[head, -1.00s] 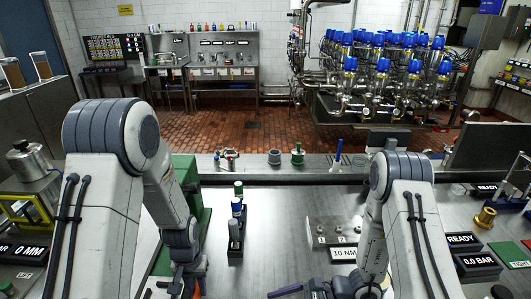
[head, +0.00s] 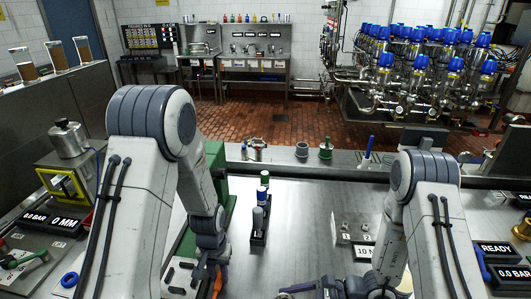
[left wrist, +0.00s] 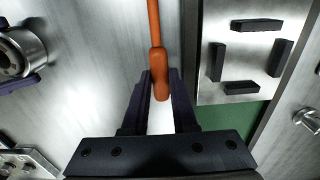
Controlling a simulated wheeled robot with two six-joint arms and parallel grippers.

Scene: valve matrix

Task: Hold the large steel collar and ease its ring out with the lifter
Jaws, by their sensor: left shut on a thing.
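My left gripper (head: 208,270) is low over the bench in the head view. In the left wrist view its jaws (left wrist: 160,88) are shut on an orange handle (left wrist: 154,30), which I take as the lifter; it also shows in the head view (head: 217,284). The lifter's working end is out of sight. A large steel collar (left wrist: 18,54) lies at the left edge of the left wrist view, apart from the lifter. Dark purple fingers of my right gripper (head: 298,288) lie along both sides of the collar and appear closed on it. The collar's ring cannot be made out.
A pale plate with several black blocks (left wrist: 245,88) lies beside my left gripper. A black rack with bottles (head: 259,232) and a stud plate (head: 350,226) stand beyond. A blue ring (head: 69,280) is at left. Bench between rack and stud plate is clear.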

